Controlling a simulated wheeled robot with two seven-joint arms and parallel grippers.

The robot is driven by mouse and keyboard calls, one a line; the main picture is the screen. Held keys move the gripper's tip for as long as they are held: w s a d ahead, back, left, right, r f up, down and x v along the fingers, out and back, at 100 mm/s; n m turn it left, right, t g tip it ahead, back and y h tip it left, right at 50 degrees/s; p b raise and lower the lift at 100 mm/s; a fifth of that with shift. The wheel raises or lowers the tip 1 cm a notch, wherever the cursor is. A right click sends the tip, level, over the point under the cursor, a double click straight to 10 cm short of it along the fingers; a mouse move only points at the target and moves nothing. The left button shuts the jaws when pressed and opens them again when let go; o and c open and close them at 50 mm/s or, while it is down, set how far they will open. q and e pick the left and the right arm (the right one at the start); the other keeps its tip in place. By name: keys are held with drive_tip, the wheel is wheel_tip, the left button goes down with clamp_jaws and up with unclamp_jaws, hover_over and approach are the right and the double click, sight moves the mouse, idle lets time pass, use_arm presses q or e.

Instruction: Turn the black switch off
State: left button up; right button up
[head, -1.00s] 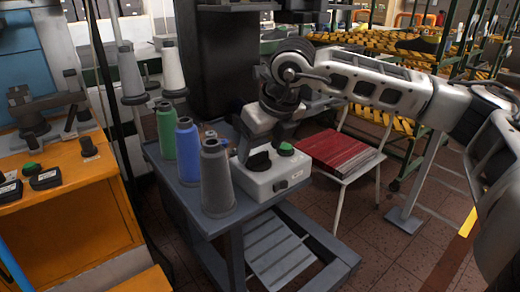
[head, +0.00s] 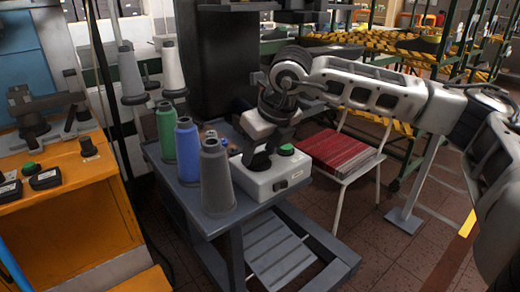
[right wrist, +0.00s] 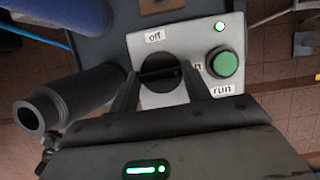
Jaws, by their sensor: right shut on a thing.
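The black switch (right wrist: 160,74) is a round dark knob on a light grey control box (head: 268,184). In the right wrist view the box shows an "off" label at the knob's upper left and a partly hidden label at its right. My right gripper (head: 259,160) reaches down onto the knob. Its two fingers stand on either side and are shut on the switch; they hide part of it, and I cannot read which label it points to. My left gripper is not in view.
A green button (right wrist: 223,62) marked "run" sits beside the switch. Grey (head: 216,180), blue (head: 187,150) and green (head: 166,130) thread cones stand close to the box on the grey table (head: 195,205). A chair with a red stack (head: 340,153) is at the right.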

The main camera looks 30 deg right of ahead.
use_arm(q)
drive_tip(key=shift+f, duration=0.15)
use_arm(e)
drive_tip(key=shift+n, duration=0.3)
drive_tip(key=n+y, duration=0.1)
drive_tip(key=n, duration=0.2)
drive_tip(key=shift+d+n+y+b, duration=0.15)
drive_tip(key=shift+n+y+b, duration=0.25)
drive_tip(key=n, duration=0.2)
drive_tip(key=n+g+y+p, duration=0.1)
drive_tip(key=n, duration=0.1)
drive_tip(key=shift+w+r+g, duration=0.1)
drive_tip(key=shift+w+g, duration=0.05)
drive_tip(key=shift+g, duration=0.15)
drive_tip(key=n+g+y+p, duration=0.1)
drive_tip(key=n, duration=0.4)
drive_tip(key=shift+w+d, duration=0.1)
drive_tip(key=shift+n+g+p, duration=0.6)
drive_tip(key=shift+n+g, duration=0.1)
drive_tip(key=shift+n, duration=0.4)
drive_tip(key=shift+w+n, duration=0.1)
drive_tip(key=shift+n, duration=0.7)
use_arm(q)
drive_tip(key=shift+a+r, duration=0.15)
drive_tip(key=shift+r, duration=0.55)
use_arm(e)
drive_tip(key=shift+g, duration=0.3)
drive_tip(key=shift+n, duration=0.3)
